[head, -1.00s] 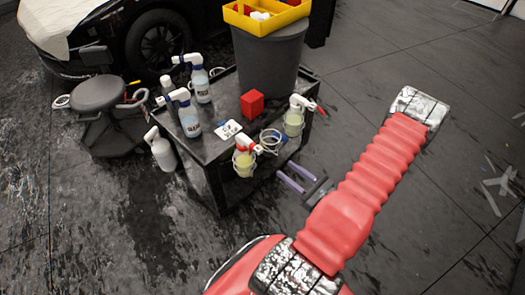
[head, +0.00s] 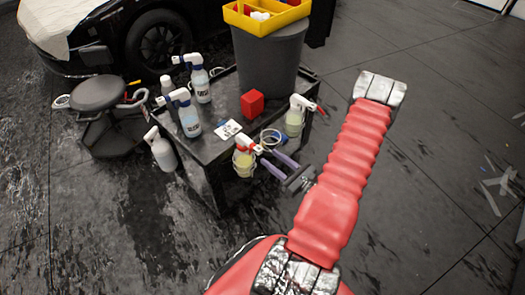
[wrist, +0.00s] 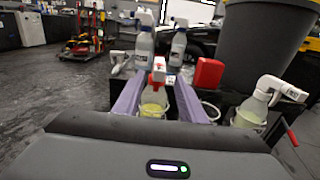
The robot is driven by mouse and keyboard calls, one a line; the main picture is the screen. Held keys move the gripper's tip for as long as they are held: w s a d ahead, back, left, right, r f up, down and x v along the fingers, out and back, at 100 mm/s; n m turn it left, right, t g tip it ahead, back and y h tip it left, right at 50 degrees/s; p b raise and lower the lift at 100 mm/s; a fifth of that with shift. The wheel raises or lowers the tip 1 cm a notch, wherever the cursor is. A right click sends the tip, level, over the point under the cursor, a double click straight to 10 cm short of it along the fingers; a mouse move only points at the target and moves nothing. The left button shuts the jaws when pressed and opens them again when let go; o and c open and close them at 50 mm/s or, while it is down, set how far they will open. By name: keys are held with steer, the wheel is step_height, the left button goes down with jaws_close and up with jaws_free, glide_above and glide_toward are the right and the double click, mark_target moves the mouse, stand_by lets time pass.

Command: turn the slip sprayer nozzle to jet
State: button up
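Several spray bottles stand on and at a black cart; I cannot surely read which label says slip. A yellow-liquid sprayer (head: 243,162) with a red and white head hangs at the cart's front edge; it also shows in the wrist view (wrist: 154,100). My gripper (head: 268,157) is open, its two purple fingers pointing at this sprayer. In the wrist view the sprayer appears between my spread fingers (wrist: 158,85), not gripped. A second yellow-liquid sprayer (head: 294,121) with a white head and red tip is at the cart's right side. Two blue-liquid sprayers (head: 189,120) (head: 202,88) stand on the left.
The black cart (head: 207,147) carries a red block (head: 252,103), a white card (head: 228,130) and a grey bin (head: 268,62) with a yellow tray (head: 265,16) on top. A tape ring (head: 270,136) hangs by the sprayer.

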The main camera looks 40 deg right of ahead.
mark_target(261, 150)
steer(key=shift+w+a, duration=0.1)
steer(key=shift+w, duration=3)
steer(key=shift+c, duration=0.5)
jaws_close()
steer(key=shift+d, duration=0.2)
steer(key=shift+a, duration=0.15)
